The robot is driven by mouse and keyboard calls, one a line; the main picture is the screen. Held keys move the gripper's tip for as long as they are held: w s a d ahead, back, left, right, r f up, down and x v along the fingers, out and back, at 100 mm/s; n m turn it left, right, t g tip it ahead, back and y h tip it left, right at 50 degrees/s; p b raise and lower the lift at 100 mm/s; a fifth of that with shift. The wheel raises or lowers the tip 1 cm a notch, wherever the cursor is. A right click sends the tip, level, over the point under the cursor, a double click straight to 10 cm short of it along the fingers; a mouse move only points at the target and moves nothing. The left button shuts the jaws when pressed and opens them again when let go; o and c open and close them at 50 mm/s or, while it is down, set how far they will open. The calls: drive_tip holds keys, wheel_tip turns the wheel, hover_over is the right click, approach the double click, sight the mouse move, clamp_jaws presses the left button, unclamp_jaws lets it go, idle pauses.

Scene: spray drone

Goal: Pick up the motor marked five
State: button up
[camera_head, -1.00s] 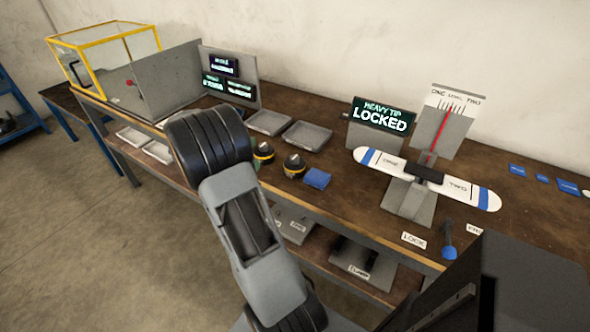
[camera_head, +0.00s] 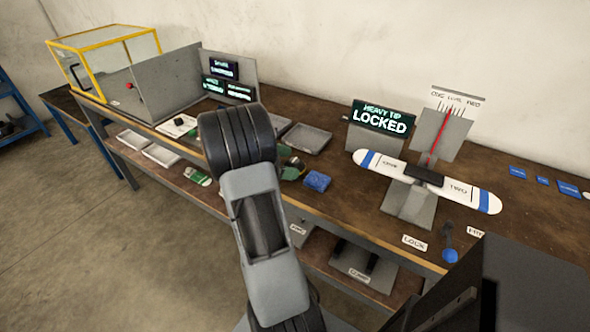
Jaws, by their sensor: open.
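No marking five is legible on anything in view. Two small dark and green rounded pieces, which look like motors, lie on the bench just right of my arm: one farther back (camera_head: 285,151) and one nearer (camera_head: 293,170). They are blurred and partly covered, and I cannot read any number on them. A green and white item (camera_head: 197,176) shows low to the left of my arm, too small to identify. My arm rises in front of the bench and hides its middle. My gripper is not visible; it appears hidden behind my arm.
A blue block (camera_head: 317,181) lies right of the pieces. Grey trays (camera_head: 306,138) stand behind. A propeller balance (camera_head: 470,193) and a sign reading LOCKED (camera_head: 384,117) are at right. A yellow-framed clear case (camera_head: 100,45) is at far left. The bench front has clear patches.

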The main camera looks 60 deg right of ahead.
drive_tip(key=shift+s+d+f, duration=0.1)
drive_tip(key=shift+s+d, duration=0.05)
drive_tip(key=shift+d, duration=0.05)
drive_tip(key=shift+c, duration=0.2)
drive_tip(key=c, duration=1.2)
drive_tip(key=shift+c, duration=0.2)
